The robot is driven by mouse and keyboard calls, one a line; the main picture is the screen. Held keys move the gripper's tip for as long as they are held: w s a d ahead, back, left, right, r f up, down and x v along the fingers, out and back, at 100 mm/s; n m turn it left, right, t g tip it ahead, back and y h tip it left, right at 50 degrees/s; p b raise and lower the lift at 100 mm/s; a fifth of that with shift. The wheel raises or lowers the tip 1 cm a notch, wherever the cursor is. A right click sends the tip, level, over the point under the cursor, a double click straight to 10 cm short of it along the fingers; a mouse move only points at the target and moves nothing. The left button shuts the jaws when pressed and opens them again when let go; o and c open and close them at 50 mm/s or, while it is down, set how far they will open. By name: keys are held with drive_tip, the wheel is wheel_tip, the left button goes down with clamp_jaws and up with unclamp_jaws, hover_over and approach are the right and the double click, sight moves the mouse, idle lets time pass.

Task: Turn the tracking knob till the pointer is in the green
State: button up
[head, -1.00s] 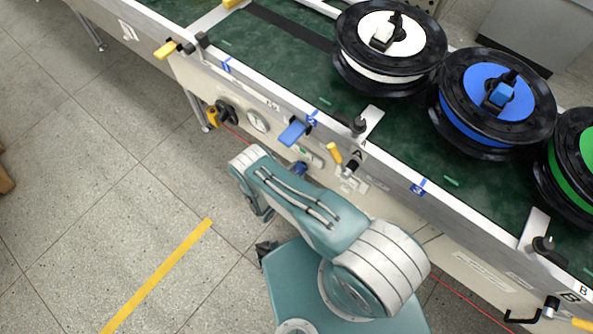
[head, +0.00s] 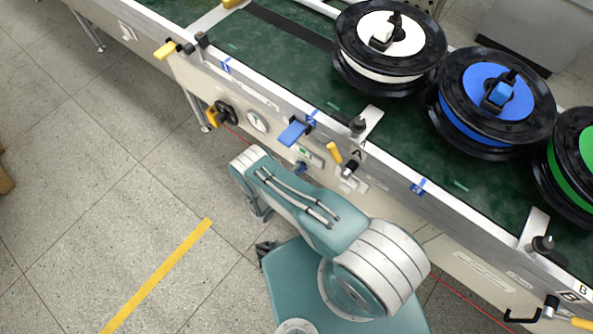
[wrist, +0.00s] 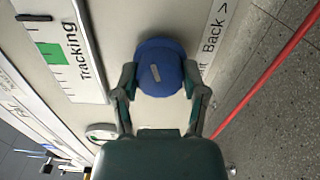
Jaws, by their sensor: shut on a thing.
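The blue tracking knob (wrist: 161,68) is near the top middle of the wrist view, with a pale mark on its face. My gripper (wrist: 160,80) is shut on it, one finger on each side. To its left is the Tracking scale (wrist: 68,72), a white plate with tick marks and a green zone (wrist: 50,53). The dark pointer (wrist: 33,17) lies near the upper end of the scale, outside the green. In the head view the blue knob (head: 300,168) shows just beyond my arm, which hides the gripper there.
Large reels stand on the green belt (head: 290,75). A red line (wrist: 265,75) runs right of the knob in the wrist view.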

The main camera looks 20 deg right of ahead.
drive_tip(key=shift+s+d+f+m, duration=0.15)
drive_tip(key=shift+d+f+m, duration=0.05)
drive_tip(key=shift+m, duration=0.4)
drive_tip(key=o, duration=1.1)
drive_tip(key=shift+o, duration=0.2)
drive_tip(key=shift+a+r, duration=0.1)
drive_tip(key=v, duration=1.2)
